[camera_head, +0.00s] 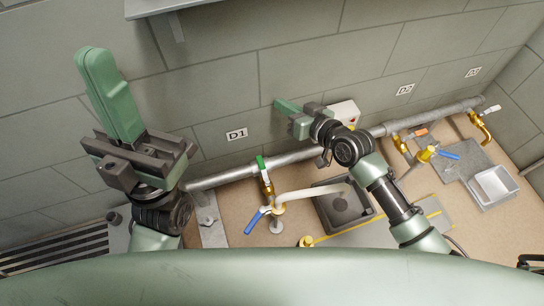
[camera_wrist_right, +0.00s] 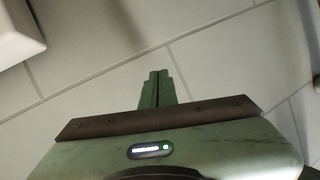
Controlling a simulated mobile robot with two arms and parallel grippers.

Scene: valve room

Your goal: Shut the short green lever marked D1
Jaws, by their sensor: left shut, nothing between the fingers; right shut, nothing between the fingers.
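The short green lever (camera_head: 261,163) sits on a brass valve (camera_head: 267,185) just below the grey pipe, under the wall label D1 (camera_head: 237,134). It looks roughly in line with the brass branch that runs down from the pipe. My right gripper (camera_head: 281,104) is shut and empty, above and slightly right of the lever in the picture, apart from it. The right wrist view shows its closed green fingers (camera_wrist_right: 158,78) against bare wall tiles; the lever is not in that view. My left gripper (camera_head: 92,56) is shut and empty at the far left, away from the lever.
A blue lever (camera_head: 257,220) lies just below the green one, near a pale hose (camera_head: 310,193). The grey pipe (camera_head: 230,175) runs along the wall. A white box (camera_head: 344,112) is beside my right gripper. Orange (camera_head: 420,132) and other blue (camera_head: 448,155) levers are further right.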

